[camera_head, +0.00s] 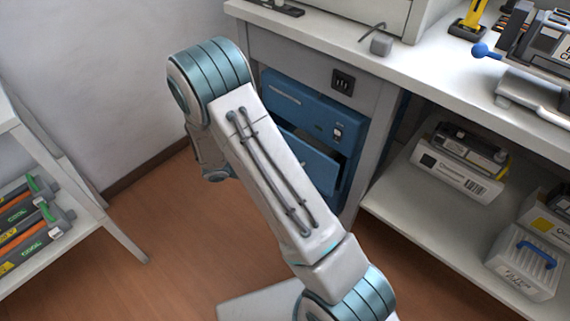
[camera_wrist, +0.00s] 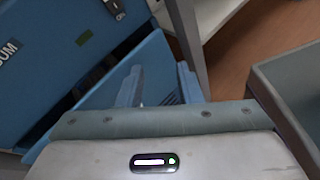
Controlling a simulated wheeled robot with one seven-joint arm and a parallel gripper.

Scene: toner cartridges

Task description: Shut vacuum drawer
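The blue vacuum unit (camera_head: 310,104) sits in the bench's left bay and shows close up in the wrist view (camera_wrist: 60,45). Its blue drawer (camera_head: 312,158) is below the upper panel and stands partly out, with a dark gap behind its front. The drawer also shows in the wrist view (camera_wrist: 108,98), slanting across the middle. My gripper (camera_wrist: 160,76) has its two blue-grey fingers apart with no object seen held between them. The fingers are at the drawer's right part; I cannot tell whether they touch it. In the head view my arm hides the gripper and part of the drawer.
The white bench (camera_head: 350,58) overhangs the unit, with a socket (camera_head: 343,82) on its frame. A lower shelf (camera_head: 420,205) at right holds cartridge boxes (camera_head: 460,172). A left rack (camera_head: 45,255) holds toner cartridges. Wooden floor (camera_head: 165,225) is clear between.

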